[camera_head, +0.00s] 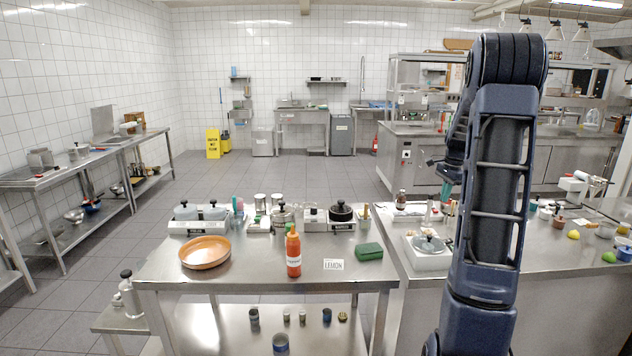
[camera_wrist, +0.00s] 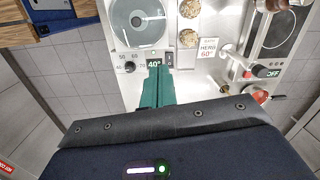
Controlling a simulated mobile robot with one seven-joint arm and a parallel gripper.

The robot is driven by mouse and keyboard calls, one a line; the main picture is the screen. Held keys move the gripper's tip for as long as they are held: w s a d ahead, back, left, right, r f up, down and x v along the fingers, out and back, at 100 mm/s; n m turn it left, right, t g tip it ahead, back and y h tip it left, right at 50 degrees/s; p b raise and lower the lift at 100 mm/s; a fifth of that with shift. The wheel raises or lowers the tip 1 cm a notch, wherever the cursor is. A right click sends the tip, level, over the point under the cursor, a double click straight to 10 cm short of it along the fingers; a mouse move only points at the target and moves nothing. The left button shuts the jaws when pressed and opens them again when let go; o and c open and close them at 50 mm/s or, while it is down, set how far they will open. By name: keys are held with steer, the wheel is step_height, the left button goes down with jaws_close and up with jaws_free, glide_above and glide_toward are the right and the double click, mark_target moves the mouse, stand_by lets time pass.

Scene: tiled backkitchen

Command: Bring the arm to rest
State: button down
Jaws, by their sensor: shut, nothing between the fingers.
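My arm rises at the right of the head view and bends over at the top, its dark blue links hiding part of the right-hand counter.
The right counter holds a white device (camera_head: 428,258) and several small items.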

steer(key=s+a+r+n+t, duration=0.1)
steer(key=s+a+r+n, duration=0.35)
steer(key=s+a, duration=0.3)
steer(key=s+a+r+n+t, duration=0.1)
steer(key=s+a+r+n, duration=0.35)
steer(key=s+a, duration=0.35)
steer(key=s+a+n+t, duration=0.1)
steer(key=s+a+n, duration=0.1)
steer(key=s, duration=0.7)
steer(key=s+a+f+n+t, duration=0.1)
steer(key=s+a+n, duration=0.2)
steer(key=s, duration=0.7)
steer(key=shift+s+a+f+n+h, duration=0.2)
steer(key=shift+a+f+n+h, duration=0.15)
steer(key=shift+n, duration=0.65)
steer(key=c, duration=2.2)
jaws_free()
steer(key=shift+r, duration=0.1)
